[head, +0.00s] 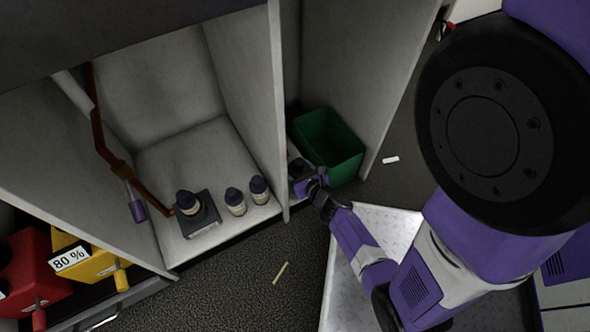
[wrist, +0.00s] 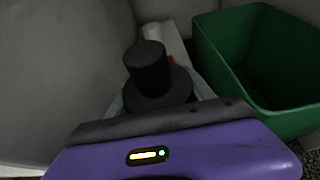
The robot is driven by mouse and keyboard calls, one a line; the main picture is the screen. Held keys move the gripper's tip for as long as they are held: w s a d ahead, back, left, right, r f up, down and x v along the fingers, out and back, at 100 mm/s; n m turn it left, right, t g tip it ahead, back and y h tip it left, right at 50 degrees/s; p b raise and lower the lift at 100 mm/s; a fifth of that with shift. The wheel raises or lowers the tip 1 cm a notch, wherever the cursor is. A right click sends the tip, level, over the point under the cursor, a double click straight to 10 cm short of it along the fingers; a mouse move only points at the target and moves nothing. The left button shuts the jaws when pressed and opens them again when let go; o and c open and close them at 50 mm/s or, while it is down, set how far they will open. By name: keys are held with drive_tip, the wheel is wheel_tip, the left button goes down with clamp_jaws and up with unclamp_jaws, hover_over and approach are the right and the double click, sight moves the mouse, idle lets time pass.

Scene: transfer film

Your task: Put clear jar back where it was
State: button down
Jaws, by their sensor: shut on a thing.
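The clear jar shows in the wrist view as a black knob and round black lid (wrist: 152,78) with a little pale, see-through body beside it. In the head view its dark top (head: 297,168) is small, in the narrow bay left of the green bin. My gripper (head: 308,185) reaches low into the front of that bay and is shut on the jar. In the wrist view the purple gripper body and dark finger bar (wrist: 150,124) hide the jar's lower part. I cannot tell whether its base touches the floor of the bay.
A green bin (head: 328,146) stands close to the right. A partition (head: 277,110) stands on the left. The left bay holds several dark-capped bottles (head: 236,201), one on a dark device (head: 198,222). Red (head: 35,272) and yellow (head: 92,262) containers are at lower left. Scraps lie on the floor.

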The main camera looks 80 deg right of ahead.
idle(0.3)
drive_tip(key=shift+c, duration=1.9)
unclamp_jaws()
drive_tip(key=shift+r, duration=0.2)
drive_tip(key=p+v, duration=0.2)
drive_tip(key=v, duration=1)
drive_tip(key=shift+f+p, duration=0.15)
drive_tip(key=shift+p, duration=0.2)
drive_tip(key=shift+s+d, duration=0.1)
drive_tip(key=shift+s, duration=0.05)
